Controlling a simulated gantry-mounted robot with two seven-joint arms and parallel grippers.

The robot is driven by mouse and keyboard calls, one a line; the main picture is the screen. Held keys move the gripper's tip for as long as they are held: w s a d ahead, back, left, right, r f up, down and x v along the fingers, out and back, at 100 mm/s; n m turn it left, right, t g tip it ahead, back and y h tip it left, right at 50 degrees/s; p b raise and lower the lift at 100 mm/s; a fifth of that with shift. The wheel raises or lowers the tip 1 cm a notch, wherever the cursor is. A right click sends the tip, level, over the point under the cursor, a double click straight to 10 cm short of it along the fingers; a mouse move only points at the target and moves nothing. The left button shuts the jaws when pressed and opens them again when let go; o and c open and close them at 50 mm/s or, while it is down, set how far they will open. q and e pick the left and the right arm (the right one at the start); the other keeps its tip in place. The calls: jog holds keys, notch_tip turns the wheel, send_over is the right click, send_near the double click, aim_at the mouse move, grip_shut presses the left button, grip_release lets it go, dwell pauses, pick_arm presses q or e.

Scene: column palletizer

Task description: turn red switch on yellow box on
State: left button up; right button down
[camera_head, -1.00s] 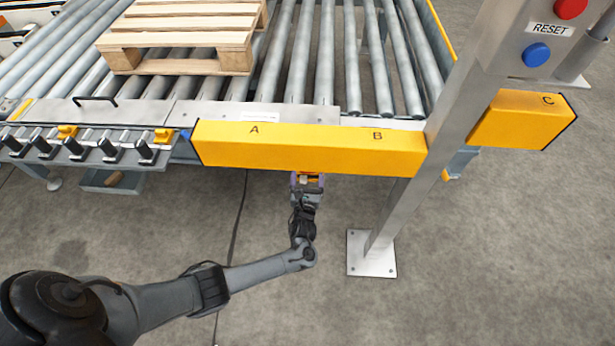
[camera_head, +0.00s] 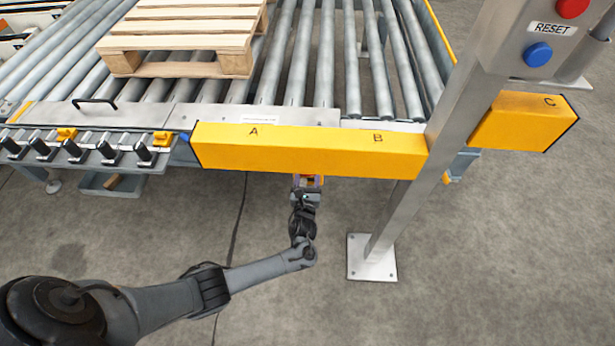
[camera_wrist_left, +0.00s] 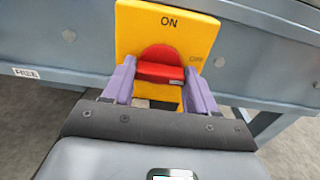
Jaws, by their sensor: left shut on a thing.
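The yellow box (camera_wrist_left: 207,40) fills the upper middle of the left wrist view. It has "ON" printed at the top and a smaller label at the right that looks like "OFF". The red switch (camera_wrist_left: 160,66) has a round back and a protruding handle on the box face. My left gripper (camera_wrist_left: 159,84) has purple fingers on either side of the handle and is shut on it. In the head view my left gripper (camera_head: 307,184) is below the long yellow beam's front edge, where the switch is mostly hidden. My right gripper is not in view.
The long yellow beam (camera_head: 300,150) marked A and B overhangs my left gripper. A grey metal post (camera_head: 400,215) stands to the right, with a blue button (camera_head: 537,54) higher up. A wooden pallet (camera_head: 185,40) lies on the rollers. The floor in front is clear.

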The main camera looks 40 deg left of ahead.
pick_arm(q)
jog(key=shift+n+p, duration=1.4)
jog(key=shift+n, duration=7.5)
jog(key=o, duration=1.1)
jog(key=shift+c, duration=0.2)
